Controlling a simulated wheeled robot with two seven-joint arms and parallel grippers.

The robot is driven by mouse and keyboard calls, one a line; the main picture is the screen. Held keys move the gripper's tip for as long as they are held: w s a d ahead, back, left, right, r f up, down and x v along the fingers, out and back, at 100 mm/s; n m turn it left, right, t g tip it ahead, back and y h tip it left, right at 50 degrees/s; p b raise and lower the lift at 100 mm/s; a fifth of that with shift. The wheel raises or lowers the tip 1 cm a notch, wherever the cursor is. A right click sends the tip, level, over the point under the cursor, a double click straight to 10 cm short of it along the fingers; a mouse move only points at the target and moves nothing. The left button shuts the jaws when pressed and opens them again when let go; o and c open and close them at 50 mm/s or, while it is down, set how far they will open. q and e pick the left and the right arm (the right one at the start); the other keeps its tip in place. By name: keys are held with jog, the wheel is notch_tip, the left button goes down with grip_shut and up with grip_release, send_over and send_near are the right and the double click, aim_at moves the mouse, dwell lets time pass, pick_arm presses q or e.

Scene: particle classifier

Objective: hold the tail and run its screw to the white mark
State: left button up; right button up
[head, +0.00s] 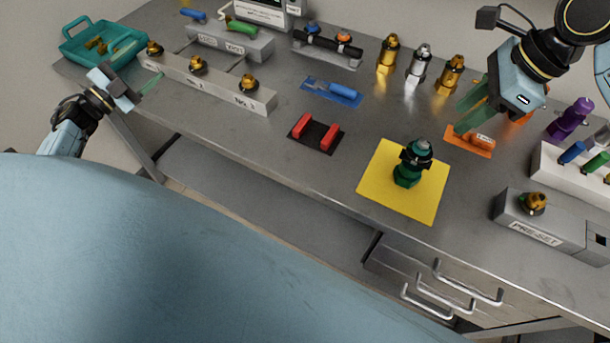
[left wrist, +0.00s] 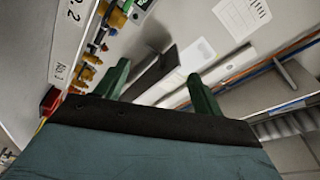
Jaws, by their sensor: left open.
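A dark green piece with a black collar and grey-green top (head: 408,172) stands upright on the yellow mat (head: 378,188). I cannot tell whether it is the tail; no screw or white mark can be made out. My left gripper (head: 150,88) is open and empty at the table's left, near the No. block and far from the green piece. Its two green fingers show apart in the left wrist view (left wrist: 160,85). My right gripper (head: 458,118) is above the orange mat, up and right of the green piece. Its fingers look apart, with nothing seen between them.
A numbered grey block (head: 222,90) with brass parts and a teal tray (head: 75,50) are at left. A red-black holder (head: 330,137), blue tool (head: 343,91), orange tool (head: 481,141) and PRE-SET block (head: 515,218) surround the yellow mat. Bare table lies between the holder and mat.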

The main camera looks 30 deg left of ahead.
pick_arm(q)
jog(key=w+d+m+y, duration=0.3)
jog(key=d+m+y, duration=0.1)
jog(key=d+m, duration=0.8)
jog(key=w+d+m+y, duration=0.2)
jog(key=d+m+y, duration=0.2)
jog(key=d+m, duration=0.7)
jog(key=w+d+m+y, duration=0.3)
jog(key=d+m+y, duration=0.1)
jog(key=d+m, duration=0.8)
jog(key=s+d+n+g+h, duration=0.15)
jog(key=d+h, duration=0.35)
jog(key=d, duration=0.6)
jog(key=s+d+n+g+h, duration=0.1)
jog(key=s+d+n+h, duration=0.2)
jog(key=d, duration=0.8)
jog(key=n+g+h, duration=0.3)
jog(key=n+g, duration=0.1)
jog(key=n, duration=0.3)
send_near(407, 172)
jog(key=shift+s+r+t, duration=0.15)
jog(key=shift+s+t, duration=0.1)
jog(key=shift+s, duration=0.05)
jog(key=shift+w+f, duration=0.35)
jog(key=shift+w, duration=0.05)
jog(key=x, duration=1.2)
jog(key=shift+d+f, duration=0.1)
